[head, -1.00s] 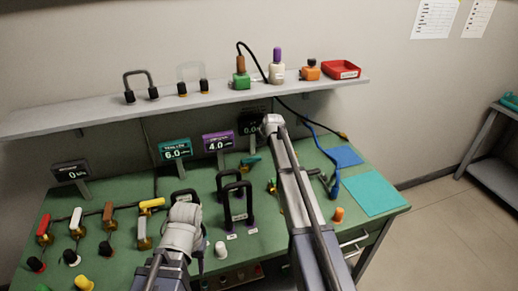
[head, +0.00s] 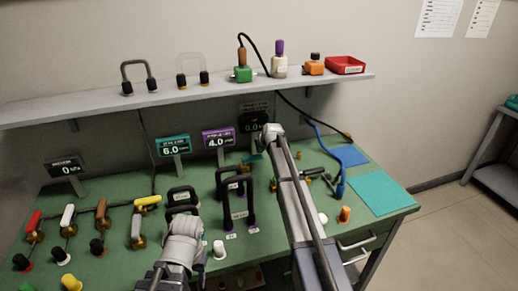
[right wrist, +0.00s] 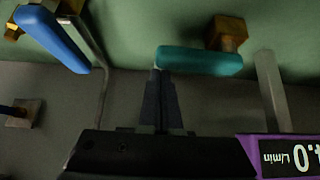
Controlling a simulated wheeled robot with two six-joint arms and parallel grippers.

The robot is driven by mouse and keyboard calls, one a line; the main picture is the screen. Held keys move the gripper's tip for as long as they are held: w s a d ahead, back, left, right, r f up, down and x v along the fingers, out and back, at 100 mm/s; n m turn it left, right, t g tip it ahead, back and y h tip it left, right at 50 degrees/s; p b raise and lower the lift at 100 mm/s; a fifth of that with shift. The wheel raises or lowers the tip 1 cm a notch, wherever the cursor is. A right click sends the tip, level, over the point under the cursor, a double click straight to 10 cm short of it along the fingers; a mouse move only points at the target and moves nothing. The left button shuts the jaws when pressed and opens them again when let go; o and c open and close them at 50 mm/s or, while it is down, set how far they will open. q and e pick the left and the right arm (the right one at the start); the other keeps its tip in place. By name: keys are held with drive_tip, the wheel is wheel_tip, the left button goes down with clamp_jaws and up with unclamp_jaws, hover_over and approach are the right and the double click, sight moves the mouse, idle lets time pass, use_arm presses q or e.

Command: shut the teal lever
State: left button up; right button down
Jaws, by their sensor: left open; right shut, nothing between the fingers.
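The teal lever (right wrist: 198,60) has a rounded teal handle and a brass-coloured base in the right wrist view. Its handle lies roughly crosswise there. In the head view the lever (head: 252,157) is small and partly hidden by my right arm. My right gripper (right wrist: 160,78) is shut and empty. Its fingertips are at the handle's left end; I cannot tell whether they touch it. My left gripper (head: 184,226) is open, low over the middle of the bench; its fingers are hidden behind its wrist.
A blue lever (right wrist: 52,38) is left of the teal one in the right wrist view. The purple display (right wrist: 278,157) is close by, lower right. A teal display (head: 174,146) reads 6.0. Black upright handles (head: 238,205) stand between my arms. A shelf (head: 190,92) runs above.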

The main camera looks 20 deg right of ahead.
sight(262, 158)
drive_tip(key=shift+f, duration=0.1)
drive_tip(key=shift+s, duration=0.15)
drive_tip(key=s+m+h, duration=0.2)
drive_tip(key=m, duration=0.1)
drive_tip(key=shift+s, duration=0.2)
drive_tip(key=shift+s+a, duration=0.15)
drive_tip(key=shift+s, duration=0.8)
drive_tip(key=shift+s+a, duration=0.45)
drive_tip(key=shift+s, duration=0.35)
drive_tip(key=shift+s+a, duration=1.1)
drive_tip(key=shift+a, duration=0.2)
drive_tip(key=shift+s+a, duration=0.35)
drive_tip(key=shift+a, duration=0.6)
